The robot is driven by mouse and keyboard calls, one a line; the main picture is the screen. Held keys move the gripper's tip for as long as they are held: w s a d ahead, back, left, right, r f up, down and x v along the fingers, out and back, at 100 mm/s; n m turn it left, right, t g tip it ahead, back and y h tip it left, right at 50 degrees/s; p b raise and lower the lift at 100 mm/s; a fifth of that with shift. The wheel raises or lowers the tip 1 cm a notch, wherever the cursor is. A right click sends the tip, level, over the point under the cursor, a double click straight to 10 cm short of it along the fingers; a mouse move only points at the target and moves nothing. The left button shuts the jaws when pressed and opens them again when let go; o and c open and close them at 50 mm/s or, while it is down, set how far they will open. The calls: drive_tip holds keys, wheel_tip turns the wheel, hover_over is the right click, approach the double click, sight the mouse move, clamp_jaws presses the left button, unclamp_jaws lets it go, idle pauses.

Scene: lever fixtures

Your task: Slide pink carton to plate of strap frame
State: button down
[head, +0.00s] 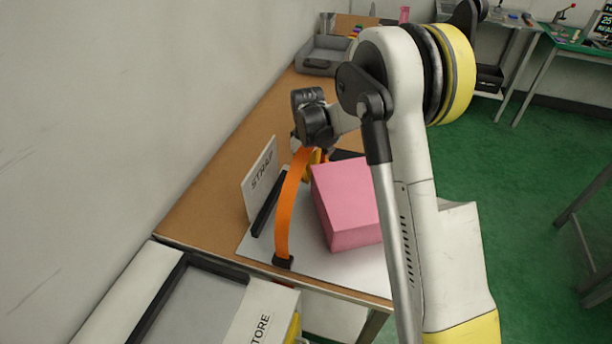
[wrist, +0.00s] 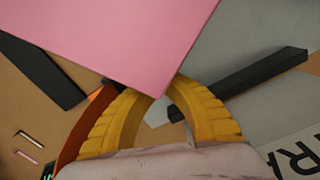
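The pink carton (head: 345,200) sits over the pale plate (head: 320,265) of the strap frame, right of the orange strap (head: 286,205) in the head view. My arm hides its right side. The strap rises in an arch from a black foot. My gripper (head: 315,165) is low at the carton's far left corner, partly behind the strap. In the wrist view, the carton (wrist: 120,35) covers the tips of my yellow fingers (wrist: 160,95). The fingers converge and look shut, with nothing seen held between them. I cannot tell whether they touch the carton.
A white STRAP sign (head: 260,178) stands left of the strap, with a black bar (head: 265,190) beside it. A grey STORE tray (head: 185,305) is at the near left. A grey bin (head: 325,55) stands at the far end. The brown tabletop (head: 245,125) between is mostly clear.

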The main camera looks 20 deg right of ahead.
drive_tip(key=s+d, duration=0.1)
drive_tip(key=s, duration=0.1)
drive_tip(key=s+d, duration=0.2)
drive_tip(key=s, duration=0.1)
drive_tip(key=s+d, duration=0.2)
drive_tip(key=shift+s+d, duration=0.25)
drive_tip(key=shift+s, duration=0.1)
drive_tip(key=shift+w+a, duration=0.1)
drive_tip(key=shift+w, duration=0.05)
